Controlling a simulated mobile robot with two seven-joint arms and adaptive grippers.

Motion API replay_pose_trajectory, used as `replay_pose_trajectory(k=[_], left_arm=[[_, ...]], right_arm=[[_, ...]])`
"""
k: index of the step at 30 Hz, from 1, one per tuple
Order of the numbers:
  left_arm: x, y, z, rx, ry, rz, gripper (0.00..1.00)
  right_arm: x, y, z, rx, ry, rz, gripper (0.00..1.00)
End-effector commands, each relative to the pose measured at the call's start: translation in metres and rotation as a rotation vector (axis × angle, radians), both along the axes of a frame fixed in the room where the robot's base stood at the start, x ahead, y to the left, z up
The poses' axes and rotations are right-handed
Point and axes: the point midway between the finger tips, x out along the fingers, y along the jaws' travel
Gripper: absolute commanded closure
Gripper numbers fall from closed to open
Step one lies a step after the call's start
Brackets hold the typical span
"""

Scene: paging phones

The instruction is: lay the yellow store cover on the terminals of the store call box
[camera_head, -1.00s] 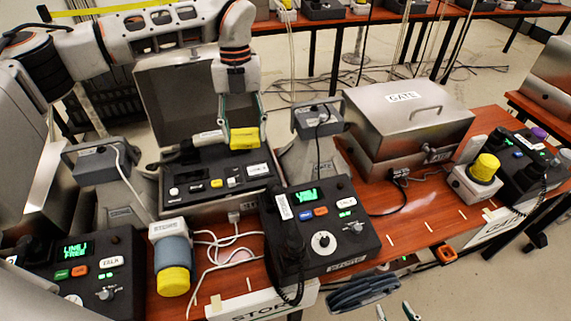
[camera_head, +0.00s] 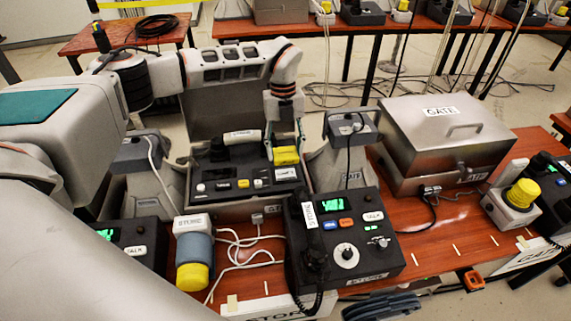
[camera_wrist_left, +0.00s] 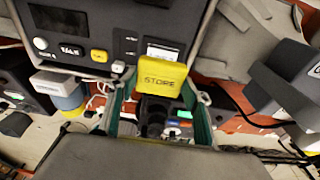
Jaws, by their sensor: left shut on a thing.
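My left gripper (camera_head: 286,152) is shut on the yellow store cover (camera_head: 286,156), just above the right rear part of the black call box panel (camera_head: 215,188). The panel sits in an open metal case with its lid raised behind. In the left wrist view the cover (camera_wrist_left: 163,84), marked STORE, sits between my teal fingertips (camera_wrist_left: 160,103), close to the panel's edge and white label (camera_wrist_left: 163,52). Whether it touches the panel cannot be told. The terminals cannot be made out. My right gripper is not in view.
A black desk phone (camera_head: 345,240) with a green display stands in front of the case. A grey pedestal unit (camera_head: 350,140) is close to the right of my left gripper. A closed metal GATE box (camera_head: 445,135) stands farther right. White cables (camera_head: 235,250) lie on the table.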

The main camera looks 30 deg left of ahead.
Motion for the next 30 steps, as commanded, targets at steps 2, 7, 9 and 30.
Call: replay_pose_trajectory(k=[2,7,9,30], left_arm=[[0.000,-0.001,-0.011,-0.001,0.002,0.000,0.76],[0.000,-0.001,-0.021,0.000,0.000,0.000,0.76],[0.000,-0.001,-0.026,0.000,0.001,0.000,0.76],[0.000,0.000,-0.066,0.000,-0.001,-0.001,0.46]], right_arm=[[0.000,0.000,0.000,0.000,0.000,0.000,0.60],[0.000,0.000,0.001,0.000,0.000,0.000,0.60],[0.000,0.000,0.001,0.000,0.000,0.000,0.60],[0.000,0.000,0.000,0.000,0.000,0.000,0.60]])
